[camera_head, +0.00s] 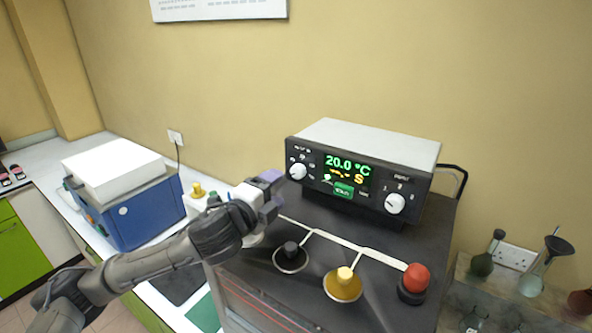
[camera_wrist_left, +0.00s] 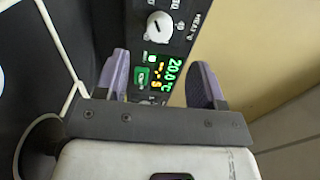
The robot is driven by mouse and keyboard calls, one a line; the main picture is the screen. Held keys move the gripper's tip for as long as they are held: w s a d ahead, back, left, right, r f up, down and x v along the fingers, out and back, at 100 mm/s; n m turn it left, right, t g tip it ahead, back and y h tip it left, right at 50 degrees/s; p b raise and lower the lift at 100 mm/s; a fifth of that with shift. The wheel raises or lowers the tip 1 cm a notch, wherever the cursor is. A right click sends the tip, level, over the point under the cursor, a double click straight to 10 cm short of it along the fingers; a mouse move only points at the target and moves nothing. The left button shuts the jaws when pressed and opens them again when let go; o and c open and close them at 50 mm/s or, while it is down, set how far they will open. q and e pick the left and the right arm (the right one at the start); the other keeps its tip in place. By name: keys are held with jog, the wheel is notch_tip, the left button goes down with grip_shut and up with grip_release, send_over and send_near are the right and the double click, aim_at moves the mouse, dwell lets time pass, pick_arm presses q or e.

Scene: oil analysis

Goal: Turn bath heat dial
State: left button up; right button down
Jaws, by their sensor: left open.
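The bath control unit (camera_head: 365,170) is a dark-fronted box with a pale top, its green display reading 20.0 °C. A white round dial (camera_head: 298,171) sits left of the display. It shows in the left wrist view (camera_wrist_left: 159,27), with a label beside it that seems to read HEAT. A second white dial (camera_head: 395,203) sits right of the display. My left gripper (camera_head: 270,190) is open and empty, just left of the left dial and apart from it. Its purple fingers (camera_wrist_left: 160,85) frame the display in the wrist view. My right gripper is out of view.
A blue box (camera_head: 125,210) stands left. Glass flasks (camera_head: 482,262) stand right.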

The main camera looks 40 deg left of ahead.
aim_at(295, 173)
pick_arm(q)
jog(key=w, duration=0.2)
jog(key=w+p, duration=0.1)
jog(key=w, duration=0.3)
jog(key=shift+w+a, duration=0.25)
jog(key=shift+w, duration=0.15)
jog(key=shift+w+a+p, duration=0.1)
jog(key=shift+w+p, duration=0.2)
jog(key=shift+w, duration=0.5)
jog(key=c, duration=0.9)
